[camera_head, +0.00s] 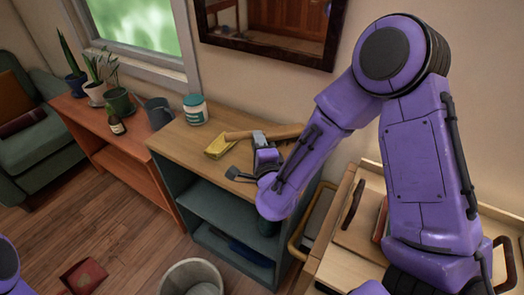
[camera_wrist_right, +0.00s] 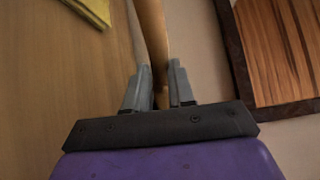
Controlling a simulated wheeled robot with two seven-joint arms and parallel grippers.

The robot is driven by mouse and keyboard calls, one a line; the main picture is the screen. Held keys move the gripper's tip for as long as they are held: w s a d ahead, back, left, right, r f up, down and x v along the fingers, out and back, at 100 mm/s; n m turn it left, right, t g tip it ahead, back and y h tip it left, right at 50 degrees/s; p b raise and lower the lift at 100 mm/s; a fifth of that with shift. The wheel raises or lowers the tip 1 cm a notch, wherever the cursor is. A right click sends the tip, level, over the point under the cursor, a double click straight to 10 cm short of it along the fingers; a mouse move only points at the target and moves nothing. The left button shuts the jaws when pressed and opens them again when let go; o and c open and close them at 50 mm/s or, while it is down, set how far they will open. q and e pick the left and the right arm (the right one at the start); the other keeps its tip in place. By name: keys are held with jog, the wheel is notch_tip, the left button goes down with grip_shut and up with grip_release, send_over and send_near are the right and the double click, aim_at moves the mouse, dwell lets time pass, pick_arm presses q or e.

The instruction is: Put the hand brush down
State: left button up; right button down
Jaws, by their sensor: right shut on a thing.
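The hand brush (camera_head: 284,131) shows as a long light-wood handle over the top of the grey-green shelf unit (camera_head: 172,136), near the wall. My right gripper (camera_head: 259,137) is shut on it. In the right wrist view, the wooden handle (camera_wrist_right: 153,38) runs between the two grey fingers of my right gripper (camera_wrist_right: 159,80) and away from them. I cannot make out its bristles, and cannot tell whether it touches the top. My left gripper is out of view; only a bit of my left arm shows at the lower left.
A yellow folded item (camera_head: 219,147) lies just left of the brush. A white-and-teal tub (camera_head: 195,109) and a dark watering can (camera_head: 157,113) stand farther left. A wooden cart (camera_head: 340,262) is at the right, a bin (camera_head: 190,276) below. The top's front left is clear.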

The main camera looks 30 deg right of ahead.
jog(key=shift+w+d+f, duration=0.1)
jog(key=shift+d+f, duration=0.2)
jog(key=shift+f, duration=0.1)
jog(key=f, duration=0.4)
jog(key=shift+w+d, duration=0.15)
jog(key=shift+d, duration=0.25)
jog(key=shift+r, duration=0.1)
jog(key=shift+b, duration=0.35)
jog(key=c, duration=0.9)
grip_release()
jog(key=shift+c, duration=0.2)
